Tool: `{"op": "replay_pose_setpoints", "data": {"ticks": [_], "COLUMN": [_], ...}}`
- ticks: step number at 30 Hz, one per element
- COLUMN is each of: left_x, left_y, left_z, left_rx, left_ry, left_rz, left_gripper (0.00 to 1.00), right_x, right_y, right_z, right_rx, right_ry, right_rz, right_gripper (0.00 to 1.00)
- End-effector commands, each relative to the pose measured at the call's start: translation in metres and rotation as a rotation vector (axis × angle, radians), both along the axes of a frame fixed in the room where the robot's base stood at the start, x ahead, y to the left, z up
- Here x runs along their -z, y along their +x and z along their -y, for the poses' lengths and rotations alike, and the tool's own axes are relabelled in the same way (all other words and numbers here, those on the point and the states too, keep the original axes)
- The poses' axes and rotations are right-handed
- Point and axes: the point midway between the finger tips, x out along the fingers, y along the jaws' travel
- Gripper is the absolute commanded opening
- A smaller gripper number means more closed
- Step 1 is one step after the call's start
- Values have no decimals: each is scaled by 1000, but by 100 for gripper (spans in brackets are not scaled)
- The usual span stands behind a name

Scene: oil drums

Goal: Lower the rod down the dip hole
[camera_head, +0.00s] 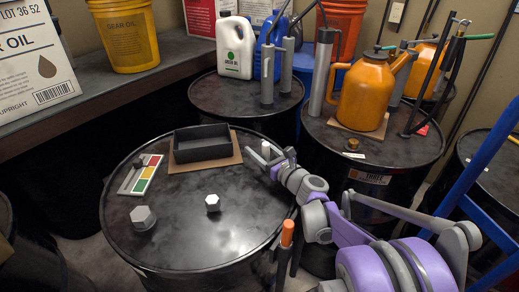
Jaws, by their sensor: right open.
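A dark rod with an orange top (287,235) stands upright at the right front edge of the near black drum (180,240); its lower part is out of view. I cannot tell what it stands in. On the near drum are a larger grey hex plug (143,217) and a smaller white-topped hex plug (212,203). No open dip hole is clearly visible. My right gripper (267,158) is open at the drum's right back edge, beyond the rod and apart from it. A small white piece (265,148) shows by its fingers. My left gripper is out of view.
A black tray (203,145) on a brown board and a coloured card (140,175) lie on the near drum. The drum labelled THREE (370,177) carries an orange can (366,95) and a brass cap (352,144). A blue frame (470,180) stands right.

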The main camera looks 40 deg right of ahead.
Motion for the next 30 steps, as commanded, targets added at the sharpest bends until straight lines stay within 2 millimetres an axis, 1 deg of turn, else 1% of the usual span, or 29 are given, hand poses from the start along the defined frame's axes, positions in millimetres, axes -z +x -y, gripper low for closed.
{"op": "replay_pose_setpoints", "data": {"ticks": [5, 8, 15, 18, 21, 25, 30], "left_x": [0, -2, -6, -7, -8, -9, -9], "left_y": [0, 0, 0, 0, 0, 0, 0], "left_z": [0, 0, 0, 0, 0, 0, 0], "left_rx": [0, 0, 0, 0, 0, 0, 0], "left_ry": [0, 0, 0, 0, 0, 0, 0], "left_rz": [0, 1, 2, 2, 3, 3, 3], "left_gripper": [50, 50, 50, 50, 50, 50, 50], "right_x": [0, -1, -1, -1, -1, 0, 0], "right_y": [-5, -17, -66, -84, -97, -106, -108], "right_z": [1, 1, 2, 2, 2, 1, 1], "right_rx": [1, 3, 4, 4, 3, 1, 0], "right_ry": [0, 0, -1, -1, -1, -1, 0], "right_rz": [0, 0, 0, 0, 0, 0, 0], "right_gripper": [62, 62, 62, 62, 62, 62, 62]}}
